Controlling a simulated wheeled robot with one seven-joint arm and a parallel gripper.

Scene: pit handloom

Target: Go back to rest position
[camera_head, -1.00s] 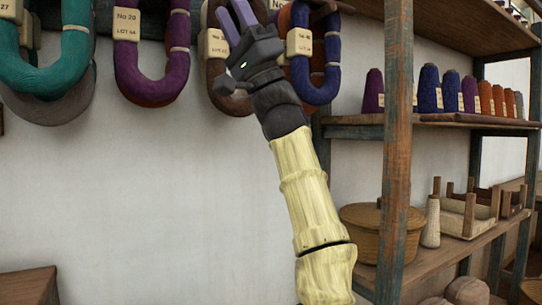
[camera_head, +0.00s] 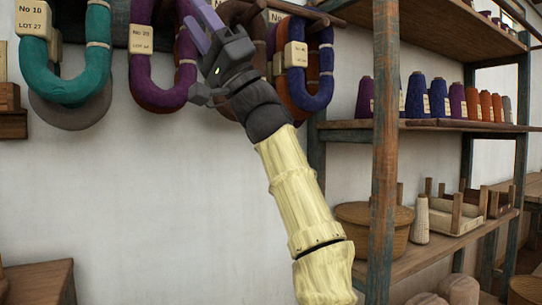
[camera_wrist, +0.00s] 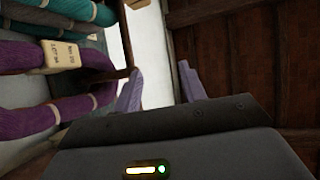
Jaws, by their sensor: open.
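My gripper (camera_head: 205,22) is raised in front of the wall in the head view, with its purple fingers pointing up and to the left. It is open and empty. In the wrist view its two fingers (camera_wrist: 157,88) stand apart with nothing between them. The fingers overlap the purple yarn hank (camera_head: 152,95) in the head view; whether they touch it I cannot tell. The arm reaches up from the bottom of the picture.
A teal hank (camera_head: 68,90) hangs at left and a blue hank (camera_head: 312,90) right of my gripper. A wooden shelf rack (camera_head: 385,150) with yarn cones and a basket (camera_head: 365,228) stands at right. A wooden piece (camera_head: 40,283) sits lower left. The wall below the hanks is clear.

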